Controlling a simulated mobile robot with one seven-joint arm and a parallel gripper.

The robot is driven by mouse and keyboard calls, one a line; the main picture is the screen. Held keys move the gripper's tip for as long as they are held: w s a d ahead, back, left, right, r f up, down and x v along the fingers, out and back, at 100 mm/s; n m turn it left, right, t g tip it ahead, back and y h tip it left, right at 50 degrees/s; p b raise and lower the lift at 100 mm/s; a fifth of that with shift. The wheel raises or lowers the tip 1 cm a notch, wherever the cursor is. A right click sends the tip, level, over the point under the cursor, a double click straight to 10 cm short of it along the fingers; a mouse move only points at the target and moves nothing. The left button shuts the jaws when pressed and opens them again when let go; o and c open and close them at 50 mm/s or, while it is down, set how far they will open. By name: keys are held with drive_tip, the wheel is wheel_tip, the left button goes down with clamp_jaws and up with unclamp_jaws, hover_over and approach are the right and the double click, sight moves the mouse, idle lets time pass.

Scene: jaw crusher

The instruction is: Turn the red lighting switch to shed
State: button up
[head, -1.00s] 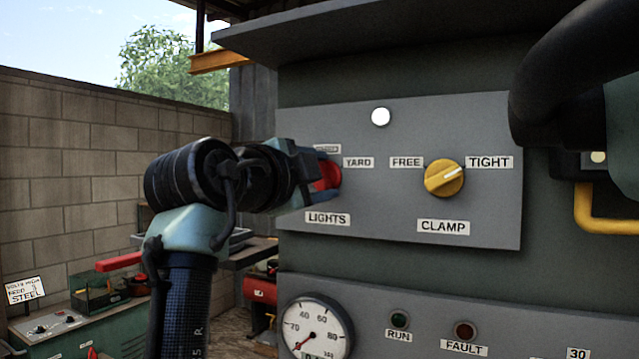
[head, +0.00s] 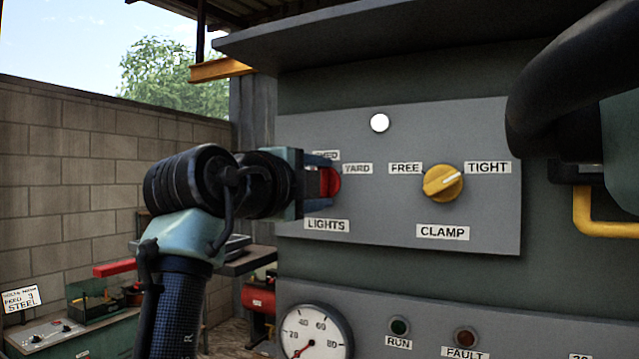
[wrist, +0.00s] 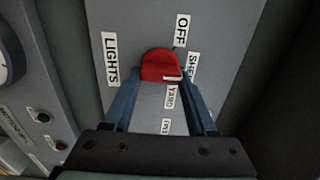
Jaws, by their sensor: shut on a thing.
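The red lighting switch (head: 329,183) is a round knob on the grey panel, above the LIGHTS label (head: 327,226). My gripper (head: 322,182) reaches it from the left, its blue fingers above and below the knob. In the wrist view, the gripper (wrist: 162,88) is shut on the red switch (wrist: 160,63), one finger on each side. The switch's white mark lies on its lower right side, near the YARD label (wrist: 171,97) and the SHED label (wrist: 192,66); I cannot tell which it points at exactly. The OFF label (wrist: 182,28) is farther up.
A yellow CLAMP knob (head: 443,183) between FREE and TIGHT sits to the right on the same panel. A white lamp (head: 379,123) is above. A gauge (head: 315,333) and RUN and FAULT lamps are below. A block wall (head: 90,170) stands at the left.

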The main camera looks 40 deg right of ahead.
drive_tip(key=o, duration=1.4)
drive_tip(key=shift+c, duration=0.2)
drive_tip(key=b+v, duration=0.6)
drive_tip(key=v, duration=0.7)
drive_tip(key=shift+f, duration=0.1)
